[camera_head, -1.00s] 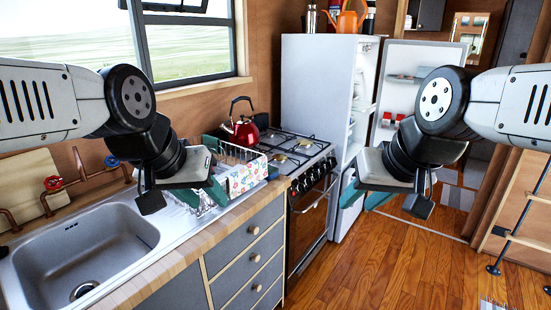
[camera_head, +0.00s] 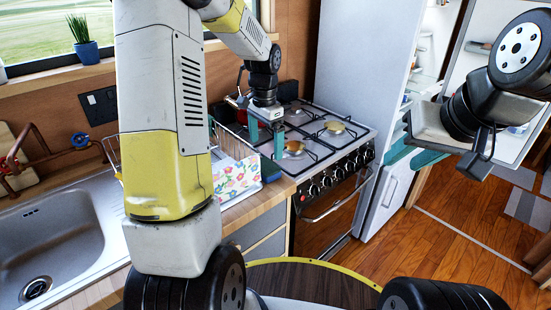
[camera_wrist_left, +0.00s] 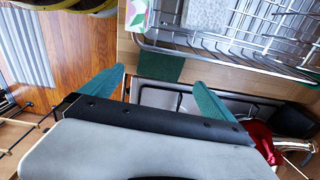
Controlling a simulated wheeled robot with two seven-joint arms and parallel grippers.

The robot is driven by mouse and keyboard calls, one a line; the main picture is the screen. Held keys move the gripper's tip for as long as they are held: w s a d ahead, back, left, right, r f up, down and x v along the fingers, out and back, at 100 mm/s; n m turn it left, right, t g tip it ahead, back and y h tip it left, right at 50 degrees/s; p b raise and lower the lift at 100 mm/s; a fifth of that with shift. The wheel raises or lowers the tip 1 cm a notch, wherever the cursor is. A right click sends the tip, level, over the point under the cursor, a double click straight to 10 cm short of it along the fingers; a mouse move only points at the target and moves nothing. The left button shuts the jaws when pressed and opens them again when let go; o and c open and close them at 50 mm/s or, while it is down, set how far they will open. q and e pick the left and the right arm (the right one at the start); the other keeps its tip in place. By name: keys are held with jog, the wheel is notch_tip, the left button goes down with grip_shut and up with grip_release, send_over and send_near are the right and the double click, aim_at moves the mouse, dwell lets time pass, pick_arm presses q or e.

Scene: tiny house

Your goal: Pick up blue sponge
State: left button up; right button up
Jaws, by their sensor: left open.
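A small dark blue-green block (camera_head: 269,169) lies on the wooden counter between the dish rack and the stove; it looks like the sponge, but I cannot be sure. It also shows as a dark green patch in the left wrist view (camera_wrist_left: 160,68). My left gripper (camera_head: 266,137) is open and empty, pointing down above this block. In the left wrist view its two teal fingers (camera_wrist_left: 160,82) are apart, with the patch seen between them. My right gripper (camera_head: 412,156) is raised at the right, before the fridge, with its teal fingers apart and nothing between them.
The dish rack (camera_wrist_left: 220,62) with a floral cloth (camera_head: 236,178) stands beside the block. The gas stove (camera_head: 335,125) and a red kettle (camera_wrist_left: 262,140) are close by. The sink (camera_head: 50,240) is at the left. The fridge (camera_head: 360,60) stands open behind.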

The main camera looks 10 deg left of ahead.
aim_at(266, 165)
pick_arm(q)
notch_tip(266, 165, down, 9)
dwell(0.5)
jog(key=shift+c, duration=0.4)
jog(key=c, duration=1.2)
jog(key=shift+w, duration=0.1)
jog(key=shift+r, duration=0.2)
notch_tip(266, 165, up, 18)
jog(key=shift+f, duration=0.1)
